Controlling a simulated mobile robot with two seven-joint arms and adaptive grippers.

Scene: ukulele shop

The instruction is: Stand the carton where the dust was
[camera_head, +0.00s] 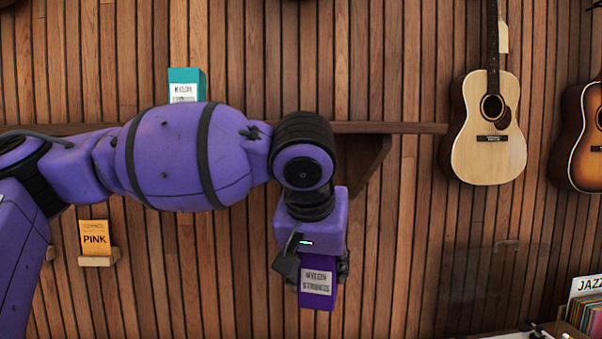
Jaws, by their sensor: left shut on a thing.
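A purple carton (317,283) with a white label reading nylon strings is held in my left gripper (313,268). The gripper points down and is shut on the carton, which hangs upright below the shelf in front of the wall. A teal carton (186,85) with a similar label stands on the wooden shelf (395,128) at the left. My left arm crosses in front of the shelf and hides much of its left and middle part. I cannot make out any dust. My right gripper is not in view.
A pale guitar (489,140) and a sunburst guitar (583,140) hang at the right. A record bin (585,300) stands at the lower right. The shelf's visible right end is bare.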

